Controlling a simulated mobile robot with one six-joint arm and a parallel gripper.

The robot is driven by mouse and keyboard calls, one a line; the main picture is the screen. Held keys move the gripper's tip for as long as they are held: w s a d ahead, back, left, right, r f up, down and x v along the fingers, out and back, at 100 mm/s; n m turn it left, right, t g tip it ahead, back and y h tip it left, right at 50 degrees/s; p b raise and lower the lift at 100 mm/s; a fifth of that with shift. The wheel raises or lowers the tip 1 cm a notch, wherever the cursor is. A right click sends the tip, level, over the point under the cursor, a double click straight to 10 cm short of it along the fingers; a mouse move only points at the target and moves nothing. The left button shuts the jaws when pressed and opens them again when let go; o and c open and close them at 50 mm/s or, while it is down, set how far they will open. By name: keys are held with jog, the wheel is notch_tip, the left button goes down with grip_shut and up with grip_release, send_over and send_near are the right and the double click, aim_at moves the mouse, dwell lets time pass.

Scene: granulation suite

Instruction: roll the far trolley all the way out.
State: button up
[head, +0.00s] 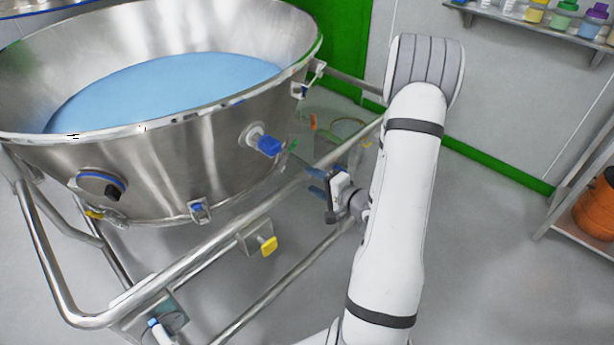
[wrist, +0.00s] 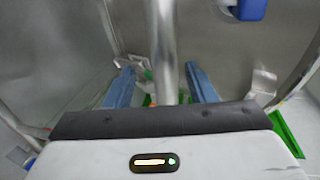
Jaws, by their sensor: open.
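A trolley with a tube frame carries a large steel bowl (head: 200,165) holding blue material. Its push rail (head: 285,195) runs diagonally along the near side of the bowl. My gripper (head: 315,183) is at this rail, right of the bowl, with its blue fingers apart. In the wrist view, a vertical-looking steel tube (wrist: 163,50) passes between the two open fingers (wrist: 160,88). I see gaps on both sides of the tube, and contact is not visible. The lower ends of the tube and fingers are hidden behind the gripper body.
A yellow knob (head: 268,246) sits on the frame below the rail. Another steel rim (head: 40,10) shows at the top left. A shelf with bottles (head: 535,25) is at the upper right, and a rack with an orange container (head: 595,208) is at the right. Grey floor lies open at lower right.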

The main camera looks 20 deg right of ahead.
jog(key=shift+v, duration=1.8)
